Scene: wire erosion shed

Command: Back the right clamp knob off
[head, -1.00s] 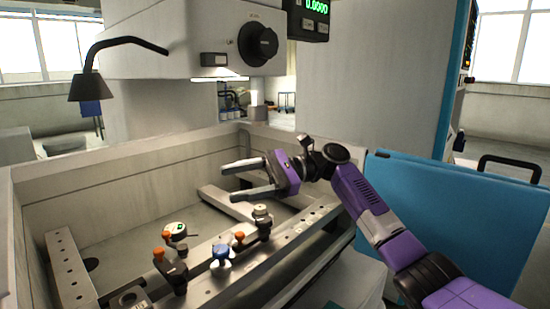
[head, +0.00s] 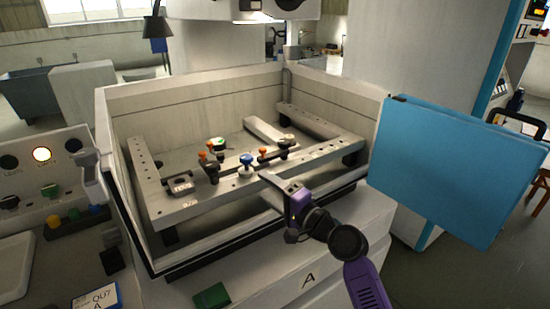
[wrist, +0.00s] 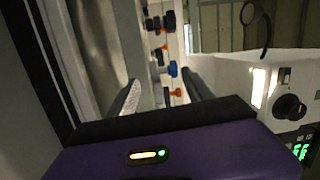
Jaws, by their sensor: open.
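The right clamp (head: 283,150) is a dark block on the front rail of the work frame, with a pale round knob (head: 288,138) on top. An orange knob (head: 262,153) stands just left of it. A blue knob (head: 246,160) and the left clamp (head: 211,170) with orange knobs are further left. My gripper (head: 275,206) is open and empty, in front of and below the right clamp in the picture, apart from it. In the wrist view, the blue knob (wrist: 173,69) shows beyond the open fingers (wrist: 161,78); I cannot pick out the right clamp's pale knob there.
The tank's walls (head: 210,93) surround the work frame. A blue door panel (head: 450,170) stands right of my arm. A control panel (head: 45,165) is at the left. A green block (head: 211,296) lies on the ledge in front.

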